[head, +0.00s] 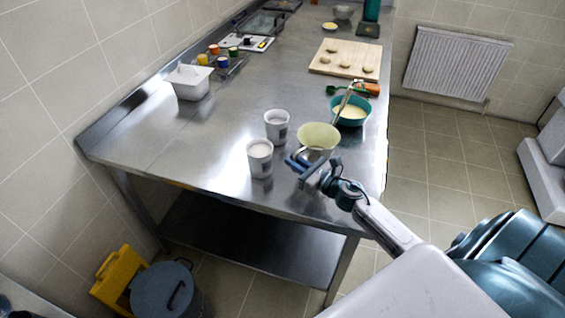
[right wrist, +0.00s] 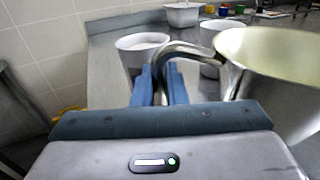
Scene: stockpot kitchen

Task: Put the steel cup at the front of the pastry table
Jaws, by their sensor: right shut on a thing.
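The steel cup (head: 318,136) is at the front right of the pastry table (head: 190,150) in the head view, with a wide pale yellow round top. In the right wrist view the cup (right wrist: 275,50) fills the upper right, and its curved steel handle (right wrist: 222,65) runs to my fingers. My right gripper (head: 302,162) is shut on this handle, and its blue fingers show in the wrist view (right wrist: 160,85). I cannot tell whether the cup's base touches the table. My left gripper is not in view.
Two white tubs (head: 260,158) (head: 277,126) stand just left of the cup. A teal bowl (head: 350,112) with yellow contents stands behind it. A white container (head: 188,82) and a wooden board (head: 345,58) are farther back. The table's front left is clear.

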